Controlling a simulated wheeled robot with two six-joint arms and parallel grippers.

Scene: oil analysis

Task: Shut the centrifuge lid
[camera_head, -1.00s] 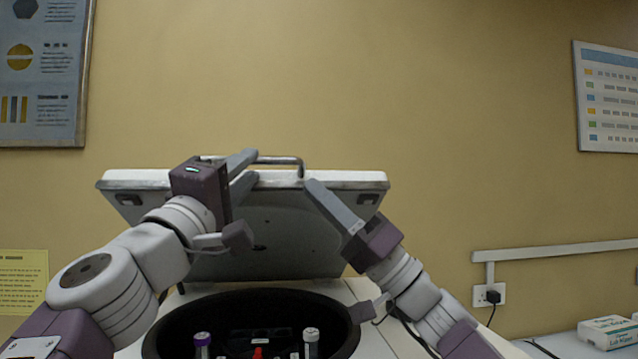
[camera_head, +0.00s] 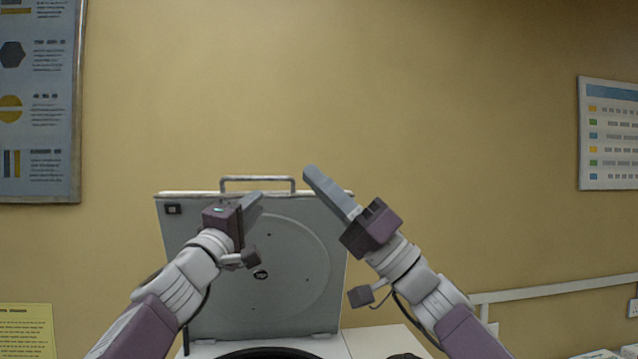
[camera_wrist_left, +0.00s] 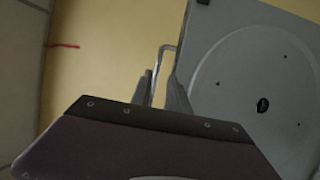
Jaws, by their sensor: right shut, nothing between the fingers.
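The centrifuge lid (camera_head: 260,310) stands nearly upright, its grey inner face with a round disc turned toward me. Its bar handle (camera_head: 258,179) sticks up above the top edge. My left gripper (camera_head: 257,200) is in front of the lid, just below the handle. In the left wrist view its fingers (camera_wrist_left: 161,88) are apart, and the handle (camera_wrist_left: 158,62) shows in the gap beyond them; I cannot tell if they touch it. My right gripper (camera_head: 308,170) is shut and empty, its tip near the handle's right end. The bowl (camera_head: 268,353) shows only as a dark rim.
The centrifuge body's pale top (camera_head: 375,342) is at the bottom edge. A wall rail and an outlet (camera_head: 632,308) are at the right. Posters hang on the yellow wall (camera_head: 420,100) on both sides.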

